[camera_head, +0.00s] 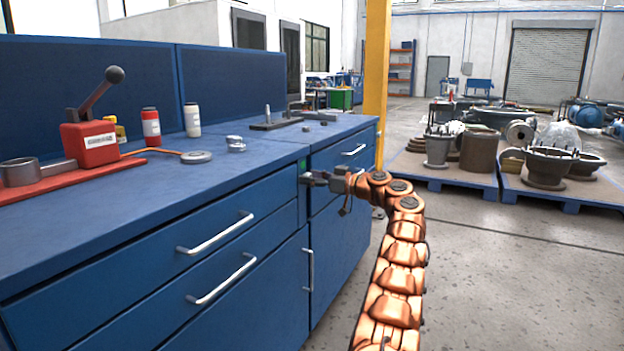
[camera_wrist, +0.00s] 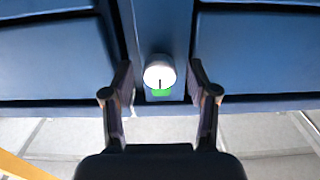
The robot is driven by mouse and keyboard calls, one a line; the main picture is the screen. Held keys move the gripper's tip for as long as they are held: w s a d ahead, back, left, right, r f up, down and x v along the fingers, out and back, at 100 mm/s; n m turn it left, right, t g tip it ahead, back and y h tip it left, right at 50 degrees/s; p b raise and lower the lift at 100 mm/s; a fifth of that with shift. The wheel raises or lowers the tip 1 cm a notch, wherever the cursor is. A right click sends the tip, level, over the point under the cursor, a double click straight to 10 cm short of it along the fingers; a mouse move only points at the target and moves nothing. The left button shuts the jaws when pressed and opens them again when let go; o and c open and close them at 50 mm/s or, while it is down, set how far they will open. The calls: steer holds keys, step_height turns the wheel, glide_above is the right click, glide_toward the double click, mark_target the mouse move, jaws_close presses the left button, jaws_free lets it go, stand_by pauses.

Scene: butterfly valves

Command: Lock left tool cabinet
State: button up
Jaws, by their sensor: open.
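The left tool cabinet (camera_head: 150,270) is blue, with drawers and silver bar handles. A round whitish lock knob (camera_wrist: 159,70) with a dark slit sits on a narrow blue strip between two blue fronts in the wrist view. A green mark (camera_wrist: 160,92) shows just beside the knob. A small green patch (camera_head: 302,188) also shows at the cabinet's right end in the head view. My gripper (camera_head: 312,179) is open at that end. In the wrist view its fingers (camera_wrist: 160,80) stand on either side of the knob, with visible gaps. Contact cannot be seen.
A second blue cabinet (camera_head: 340,225) adjoins on the right. The worktop holds a red lever tool (camera_head: 88,140), bottles (camera_head: 151,127) and small metal parts (camera_head: 235,143). A yellow post (camera_head: 376,75) stands behind my arm. Pallets with valve parts (camera_head: 500,185) lie right; the floor between is clear.

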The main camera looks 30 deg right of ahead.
steer(key=shift+c, duration=0.5)
jaws_close()
